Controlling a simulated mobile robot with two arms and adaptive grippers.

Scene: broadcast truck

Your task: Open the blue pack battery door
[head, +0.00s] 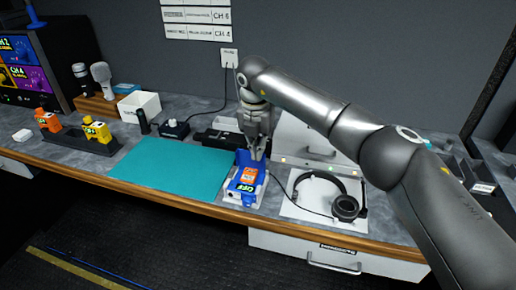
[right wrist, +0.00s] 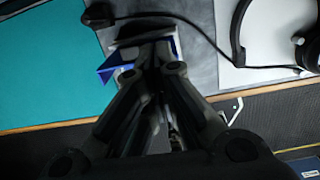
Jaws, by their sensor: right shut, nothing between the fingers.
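The blue pack (head: 245,181) lies on a white cradle (head: 255,201) at the right edge of the teal mat, with an orange label on its face. A blue flap-like part stands up at its far end, close to my fingers; I cannot tell if this is the battery door. My right gripper (head: 257,156) points down at the pack's far end, shut and empty. In the right wrist view the gripper (right wrist: 155,50) covers most of the pack, and only a blue edge (right wrist: 110,68) shows. My left gripper is not in view.
The teal mat (head: 170,168) is bare. Headphones (head: 325,195) lie on a white sheet to the right, their cable near the pack. Orange and yellow packs (head: 97,131) stand in a dark holder at left. A black charger (head: 174,129) sits behind the mat.

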